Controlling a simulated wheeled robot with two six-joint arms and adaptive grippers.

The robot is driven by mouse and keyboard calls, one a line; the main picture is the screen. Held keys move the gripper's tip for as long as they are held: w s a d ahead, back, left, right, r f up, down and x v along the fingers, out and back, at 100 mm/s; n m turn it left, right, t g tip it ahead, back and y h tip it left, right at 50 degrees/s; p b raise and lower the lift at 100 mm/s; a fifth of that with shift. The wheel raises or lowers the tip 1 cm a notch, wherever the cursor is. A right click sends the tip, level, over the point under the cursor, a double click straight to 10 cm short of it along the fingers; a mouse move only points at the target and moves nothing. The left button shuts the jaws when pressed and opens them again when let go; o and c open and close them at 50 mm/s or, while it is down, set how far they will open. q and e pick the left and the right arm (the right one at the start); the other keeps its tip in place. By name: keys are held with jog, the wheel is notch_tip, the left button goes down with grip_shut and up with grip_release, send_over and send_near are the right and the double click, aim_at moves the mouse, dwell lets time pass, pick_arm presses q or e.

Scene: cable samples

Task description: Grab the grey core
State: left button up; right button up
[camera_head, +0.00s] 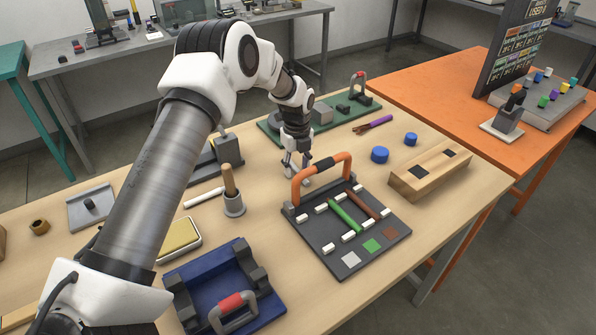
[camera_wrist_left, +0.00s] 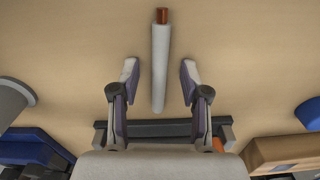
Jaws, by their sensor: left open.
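The grey core (camera_wrist_left: 159,75) is a pale grey rod with a copper-coloured end, lying on the table in the left wrist view. My left gripper (camera_wrist_left: 158,83) is open, with one finger on each side of the core and a gap on both sides. In the head view my left gripper (camera_head: 297,170) points down just behind the board (camera_head: 357,260) with the orange handle. My right gripper is out of view.
The board bears a green core (camera_head: 345,216), a brown core (camera_head: 362,204) and white clips. A cup with a wooden-handled tool (camera_head: 234,205) stands left of the gripper. Blue cylinders (camera_head: 380,155) and a wooden block (camera_head: 430,178) stand to the right. A blue tray (camera_head: 215,285) lies in front.

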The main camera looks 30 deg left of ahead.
pick_arm(q)
jog(key=shift+s+r, duration=0.1)
grip_shut()
